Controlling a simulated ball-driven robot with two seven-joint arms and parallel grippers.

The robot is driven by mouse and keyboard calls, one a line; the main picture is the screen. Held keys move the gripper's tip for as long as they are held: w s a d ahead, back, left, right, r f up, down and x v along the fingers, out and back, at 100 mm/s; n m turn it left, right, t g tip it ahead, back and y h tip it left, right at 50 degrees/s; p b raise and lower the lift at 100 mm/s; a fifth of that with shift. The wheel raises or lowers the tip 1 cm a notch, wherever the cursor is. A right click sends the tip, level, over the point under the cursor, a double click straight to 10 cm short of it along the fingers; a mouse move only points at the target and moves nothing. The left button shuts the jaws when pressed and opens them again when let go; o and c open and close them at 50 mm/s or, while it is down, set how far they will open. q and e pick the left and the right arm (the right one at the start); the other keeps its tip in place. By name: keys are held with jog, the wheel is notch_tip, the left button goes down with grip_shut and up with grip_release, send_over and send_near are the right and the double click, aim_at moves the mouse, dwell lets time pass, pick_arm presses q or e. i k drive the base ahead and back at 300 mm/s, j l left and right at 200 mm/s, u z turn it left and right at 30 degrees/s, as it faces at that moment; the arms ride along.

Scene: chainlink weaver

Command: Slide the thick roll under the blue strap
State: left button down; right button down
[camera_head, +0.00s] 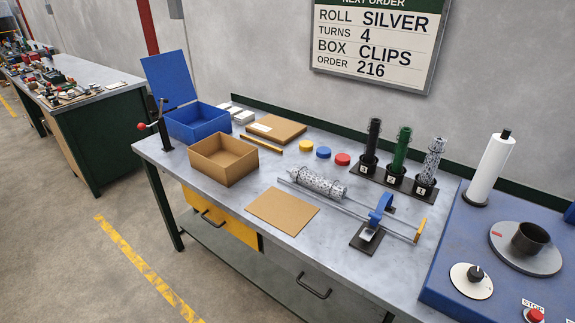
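A thick silver mesh roll (316,182) lies on its side on the bench, at the left end of two thin metal rails (398,228). The blue strap (381,207) stands as a raised blue piece over the rails, to the right of the roll. A clear gap of rail separates the roll from the strap. A small dark plate with a pale block (367,236) sits at the near side of the strap. A yellow end piece (420,230) is at the right end of the rails. Neither of my grippers is in view.
A flat cardboard sheet (283,210) lies in front of the roll. An open cardboard box (223,158) and a blue lidded box (197,120) stand left. Upright rolls in a black rack (392,181) stand behind. A blue machine (460,262) fills the right end.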

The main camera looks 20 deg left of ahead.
aim_at(333, 189)
jog(key=i+j+z, duration=0.25)
jog(key=j+z, duration=0.2)
jog(key=j, duration=0.25)
jog(key=i+j+z, duration=0.25)
jog(key=j, duration=0.15)
jog(key=k+l, duration=0.05)
